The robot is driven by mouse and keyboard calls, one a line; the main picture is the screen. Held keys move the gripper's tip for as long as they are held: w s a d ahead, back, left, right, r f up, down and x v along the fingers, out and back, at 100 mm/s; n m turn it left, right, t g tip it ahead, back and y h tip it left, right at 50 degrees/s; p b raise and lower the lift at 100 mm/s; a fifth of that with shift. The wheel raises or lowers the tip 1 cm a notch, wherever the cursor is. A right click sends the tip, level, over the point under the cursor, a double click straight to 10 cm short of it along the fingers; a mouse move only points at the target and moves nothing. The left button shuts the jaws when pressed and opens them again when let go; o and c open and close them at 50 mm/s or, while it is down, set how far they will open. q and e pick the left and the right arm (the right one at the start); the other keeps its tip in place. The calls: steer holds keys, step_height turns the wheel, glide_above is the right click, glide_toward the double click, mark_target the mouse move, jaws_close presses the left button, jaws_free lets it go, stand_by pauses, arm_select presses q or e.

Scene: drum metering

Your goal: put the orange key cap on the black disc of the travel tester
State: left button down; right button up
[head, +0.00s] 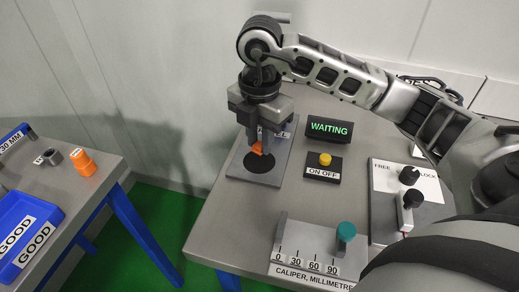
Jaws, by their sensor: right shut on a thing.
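My right gripper (262,130) points down over the travel tester (279,165), a grey plate at the back left of the table. It is shut on the orange key cap (257,148), which is partly hidden by the fingers. The black disc (257,163) lies on the plate just below the cap. I cannot tell whether the cap touches the disc or hangs a little above it. My left gripper is not in view.
A display reading WAITING (329,129) and a yellow ON OFF button (325,159) stand right of the tester. A caliper (318,249) and FREE/LOCK panel (382,213) are nearer. Another table holds a blue GOOD bin (27,237) and orange piece (83,162).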

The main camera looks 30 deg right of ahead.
mark_target(259, 161)
steer(key=shift+w+d+f, duration=0.25)
steer(key=shift+w+f, duration=0.15)
steer(key=shift+f, duration=0.15)
steer(key=f, duration=0.3)
steer(key=shift+w+d+f+p, duration=0.1)
steer(key=shift+w+d+p, duration=0.15)
steer(key=shift+p, duration=0.1)
steer(key=shift+f, duration=0.35)
steer(key=shift+f, duration=0.15)
steer(key=o, duration=0.9)
steer(key=shift+o, duration=0.2)
